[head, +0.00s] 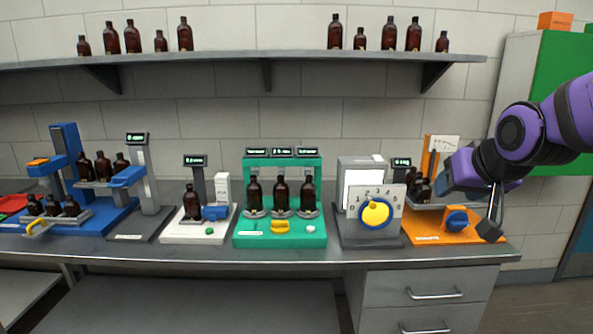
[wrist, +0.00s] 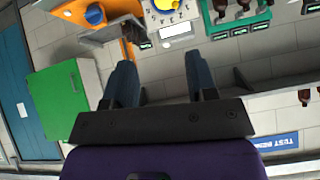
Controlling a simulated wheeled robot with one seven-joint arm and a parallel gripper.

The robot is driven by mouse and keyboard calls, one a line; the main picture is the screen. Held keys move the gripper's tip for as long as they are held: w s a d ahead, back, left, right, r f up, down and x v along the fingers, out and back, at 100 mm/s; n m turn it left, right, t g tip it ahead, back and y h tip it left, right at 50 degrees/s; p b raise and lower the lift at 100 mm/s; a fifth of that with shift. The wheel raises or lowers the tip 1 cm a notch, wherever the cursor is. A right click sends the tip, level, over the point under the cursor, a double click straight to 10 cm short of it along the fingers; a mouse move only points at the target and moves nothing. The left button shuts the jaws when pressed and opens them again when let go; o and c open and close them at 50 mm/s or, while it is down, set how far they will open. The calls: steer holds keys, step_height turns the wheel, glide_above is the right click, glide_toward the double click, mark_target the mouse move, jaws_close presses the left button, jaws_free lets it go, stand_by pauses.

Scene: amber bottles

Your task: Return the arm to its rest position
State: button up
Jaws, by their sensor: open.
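My purple arm reaches in from the right in the head view. My gripper (head: 492,212) is at the right end of the bench, in front of the orange station (head: 427,238). In the wrist view my gripper (wrist: 160,78) has its two dark blue fingers well apart, with nothing between them. The wrist picture is upside down, with the stations along its top edge. Amber bottles (head: 420,190) at the orange station are partly hidden by other equipment and my gripper.
A grey bench (head: 300,258) holds a green station (head: 280,240) with three bottles, a dial unit (head: 374,212), a white station and blue stations. A shelf (head: 220,62) with bottles runs above. A green cabinet (head: 562,75) stands at the right, close behind my arm.

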steer(key=s+d+r+n+g, duration=0.1)
steer(key=s+g, duration=0.2)
steer(key=s, duration=1.5)
steer(key=shift+s+d+r+g, duration=0.25)
steer(key=shift+s+d+g, duration=0.05)
steer(key=shift+d+g, duration=0.1)
